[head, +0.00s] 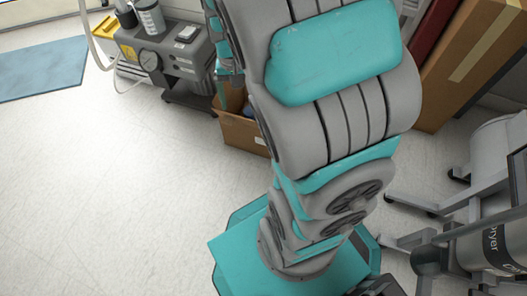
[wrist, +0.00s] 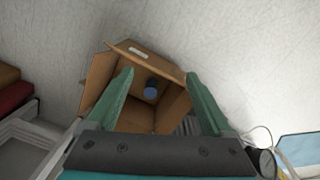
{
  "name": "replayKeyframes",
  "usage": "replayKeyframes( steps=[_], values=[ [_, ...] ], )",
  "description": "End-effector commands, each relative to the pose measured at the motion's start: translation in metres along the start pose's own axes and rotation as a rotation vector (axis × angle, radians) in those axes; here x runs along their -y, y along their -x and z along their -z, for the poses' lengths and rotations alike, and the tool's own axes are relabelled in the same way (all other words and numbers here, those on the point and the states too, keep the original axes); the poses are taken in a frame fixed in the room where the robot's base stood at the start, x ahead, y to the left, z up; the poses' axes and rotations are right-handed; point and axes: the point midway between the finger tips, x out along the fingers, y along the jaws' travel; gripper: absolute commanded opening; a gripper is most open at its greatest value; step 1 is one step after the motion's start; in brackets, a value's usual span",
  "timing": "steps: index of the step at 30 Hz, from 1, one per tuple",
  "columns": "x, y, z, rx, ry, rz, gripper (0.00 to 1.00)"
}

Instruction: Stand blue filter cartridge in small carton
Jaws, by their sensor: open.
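The small carton (wrist: 163,57) is an open brown cardboard box on the floor, with its flaps spread, seen from above in the wrist view. The blue filter cartridge (wrist: 150,92) shows inside the carton as a small blue round end with a darker part. It looks upright, but its lower contact is hard to make out. My gripper (wrist: 159,74) is open, its two green fingers apart over the carton and the cartridge between them in the picture, with no visible touch. In the head view the carton (head: 243,134) is partly hidden behind my arm.
A grey compressor unit (head: 165,55) stands left of the carton in the head view. A tall brown box (head: 470,65) and a grey dryer on a stand (head: 495,245) are at the right. A blue mat (head: 40,68) lies far left. The floor at left is clear.

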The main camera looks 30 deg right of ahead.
Motion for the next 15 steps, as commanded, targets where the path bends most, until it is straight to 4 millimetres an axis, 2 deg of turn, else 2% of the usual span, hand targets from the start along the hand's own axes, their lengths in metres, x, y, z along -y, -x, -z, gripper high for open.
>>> replayKeyframes(
  steps=[1,6,12,15],
  values=[
    [0.000,0.011,-0.018,0.004,0.035,0.002,0.85],
    [-0.007,0.038,-0.077,0.025,0.163,-0.005,0.85],
    [-0.024,0.057,-0.146,0.051,0.320,-0.020,0.85],
    [-0.034,0.062,-0.174,0.059,0.390,-0.030,0.85]
  ],
)
